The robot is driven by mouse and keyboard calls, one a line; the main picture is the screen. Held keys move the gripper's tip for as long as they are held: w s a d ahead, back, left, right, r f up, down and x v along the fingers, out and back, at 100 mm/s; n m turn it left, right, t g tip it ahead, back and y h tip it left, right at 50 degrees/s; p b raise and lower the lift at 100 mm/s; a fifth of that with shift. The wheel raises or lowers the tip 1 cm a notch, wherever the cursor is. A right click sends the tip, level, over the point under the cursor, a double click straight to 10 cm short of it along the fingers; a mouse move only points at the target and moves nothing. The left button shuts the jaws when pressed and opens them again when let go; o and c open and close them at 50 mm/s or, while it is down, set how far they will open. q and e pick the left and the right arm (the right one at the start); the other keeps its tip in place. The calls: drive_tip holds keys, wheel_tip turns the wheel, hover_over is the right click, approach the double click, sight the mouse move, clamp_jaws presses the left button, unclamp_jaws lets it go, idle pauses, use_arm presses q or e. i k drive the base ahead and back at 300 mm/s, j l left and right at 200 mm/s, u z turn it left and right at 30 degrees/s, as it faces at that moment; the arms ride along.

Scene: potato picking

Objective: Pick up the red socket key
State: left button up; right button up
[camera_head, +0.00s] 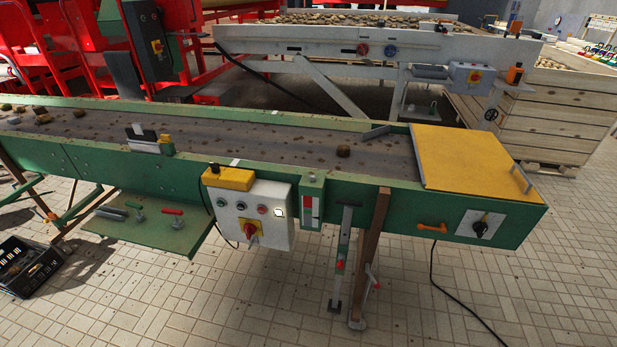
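A small tool with a red handle (172,211) lies on the green side shelf (150,232) below the conveyor, at left centre. It looks like the red socket key, but it is too small to be certain. Beside it on the shelf are a small green-and-dark tool (139,215) and a grey cylindrical part (112,213). Neither of my grippers shows in the head view, so their state and distance to the tool cannot be seen.
The green conveyor (360,197) crosses the view, with a few potatoes (343,151) on its belt. A control box (250,212) hangs right of the shelf. Support legs (370,255) and a cable stand further right. A black toolbox (30,266) sits on the floor left. Tiled floor in front is clear.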

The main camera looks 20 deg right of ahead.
sight(176, 225)
drive_tip(key=i+j+z, duration=0.25)
drive_tip(key=j, duration=0.35)
drive_tip(key=i+j+z, duration=0.15)
drive_tip(key=i+j, duration=0.15)
drive_tip(key=i+j+z, duration=0.15)
drive_tip(key=j, duration=0.25)
drive_tip(key=i+j+z, duration=0.1)
drive_tip(key=j, duration=0.25)
drive_tip(key=i+j+z, duration=0.15)
drive_tip(key=j, duration=0.2)
drive_tip(key=j+z, duration=0.15)
drive_tip(key=j, duration=0.25)
drive_tip(key=i, duration=0.05)
